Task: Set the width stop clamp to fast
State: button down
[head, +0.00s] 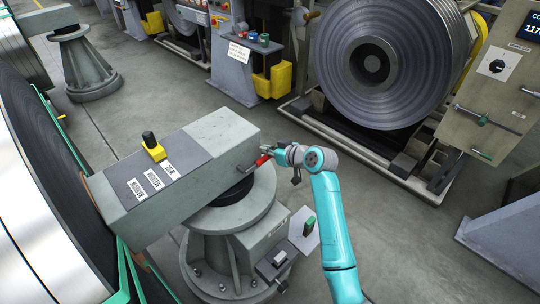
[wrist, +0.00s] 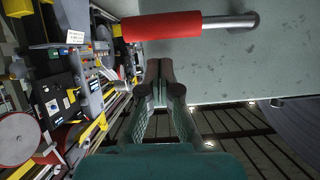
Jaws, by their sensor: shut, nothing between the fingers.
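A lever with a red grip (head: 264,159) and a bare metal rod sits at the right end of a grey-green box arm (head: 225,130) on a round pedestal. No readable label marks it as the width stop clamp. In the wrist view the red grip (wrist: 160,26) lies across the top, its steel rod (wrist: 235,22) bending into the pale box face at the right. My gripper (head: 275,153) is shut and empty beside the red grip. In the wrist view its fingertips (wrist: 160,68) point at the grip from just below; I cannot tell whether they touch.
On the box top, a black knob on a yellow base (head: 153,147) stands by several small labels. A large steel coil (head: 375,60) stands behind, a control cabinet (head: 500,75) at right. Open floor lies right of my arm.

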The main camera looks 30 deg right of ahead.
jog(key=shift+w+r, duration=0.3)
jog(key=shift+r, duration=0.65)
jog(key=v, duration=1)
jog(key=shift+s+r, duration=0.1)
jog(key=shift+s, duration=0.05)
jog(key=shift+a, duration=0.1)
jog(key=s+a+f+m+h, duration=0.2)
jog(key=s+a+f, duration=0.2)
jog(key=s+f, duration=0.55)
jog(key=s+a+f+m+h, duration=0.2)
jog(key=s+a+f, duration=0.4)
jog(key=s, duration=0.6)
jog(key=s+a+t+h, duration=0.1)
jog(key=s, duration=1.5)
jog(key=s+a+r+t, duration=0.1)
jog(key=s+a+r, duration=0.1)
jog(key=s+r, duration=0.6)
jog(key=s, duration=0.4)
jog(key=shift+r+n+t+y, duration=0.3)
jog(key=shift+n+y, duration=0.1)
jog(key=shift+s, duration=0.1)
